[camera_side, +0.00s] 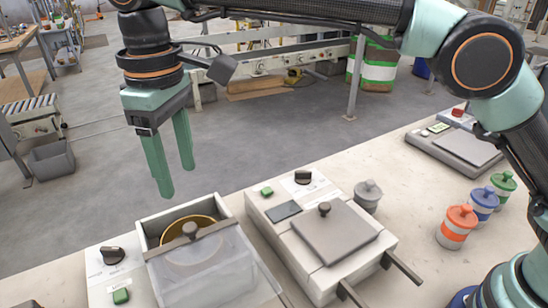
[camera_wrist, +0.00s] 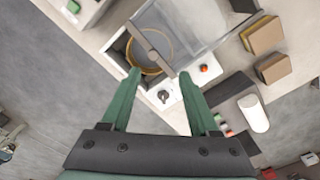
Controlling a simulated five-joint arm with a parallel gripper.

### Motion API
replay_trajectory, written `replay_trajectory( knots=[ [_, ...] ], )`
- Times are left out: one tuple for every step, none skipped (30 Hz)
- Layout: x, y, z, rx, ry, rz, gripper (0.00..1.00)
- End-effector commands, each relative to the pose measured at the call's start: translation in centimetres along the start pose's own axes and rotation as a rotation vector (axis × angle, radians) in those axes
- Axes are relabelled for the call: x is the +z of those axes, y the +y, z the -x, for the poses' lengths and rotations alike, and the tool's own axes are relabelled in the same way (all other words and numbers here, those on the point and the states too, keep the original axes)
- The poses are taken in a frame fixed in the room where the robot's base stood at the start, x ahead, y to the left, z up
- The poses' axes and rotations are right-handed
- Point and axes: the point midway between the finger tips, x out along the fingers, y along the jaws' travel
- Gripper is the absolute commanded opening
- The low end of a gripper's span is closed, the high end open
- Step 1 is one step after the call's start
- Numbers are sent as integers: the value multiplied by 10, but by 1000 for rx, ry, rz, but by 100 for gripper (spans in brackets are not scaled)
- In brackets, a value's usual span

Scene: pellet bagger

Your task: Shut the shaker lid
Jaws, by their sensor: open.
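The shaker is a white open-topped box (camera_side: 140,232) with a round brass sieve (camera_side: 178,232) inside; the sieve also shows in the wrist view (camera_wrist: 150,68). Its clear lid (camera_side: 205,272) has a grey edge bar and a dark knob (camera_side: 190,230). The lid lies off to the front, leaving part of the sieve uncovered. In the wrist view the clear lid (camera_wrist: 205,18) extends up and right from the bar across the sieve. My gripper (camera_side: 176,182) is open and empty, above and behind the box, apart from the lid. Its fingertips (camera_wrist: 160,74) also show in the wrist view.
A white unit with a grey knobbed plate (camera_side: 335,232) and front rails stands right of the shaker. A grey jar (camera_side: 368,195) and colored jars (camera_side: 456,227) stand farther right. A black dial (camera_side: 112,255) and green button (camera_side: 121,296) are left. The air around my gripper is clear.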

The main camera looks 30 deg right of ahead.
Motion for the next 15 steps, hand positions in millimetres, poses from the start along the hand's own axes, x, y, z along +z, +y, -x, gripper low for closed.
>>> replay_trajectory(
  knots=[
    [2,7,3,0,6,-13,61],
    [4,10,4,0,10,-18,61],
    [6,14,6,0,14,-26,61],
    [7,17,8,0,18,-33,61],
    [8,21,10,1,23,-40,61],
    [10,25,11,1,28,-48,61],
    [12,28,13,1,33,-55,61],
    [14,32,14,1,36,-61,61],
    [17,38,17,2,44,-73,61],
    [19,42,19,2,49,-82,61],
    [22,46,21,3,55,-90,61],
    [25,51,23,3,61,-102,61],
    [28,55,25,4,67,-110,61],
    [30,59,27,5,73,-118,61],
    [34,65,29,6,80,-131,61]
  ],
)
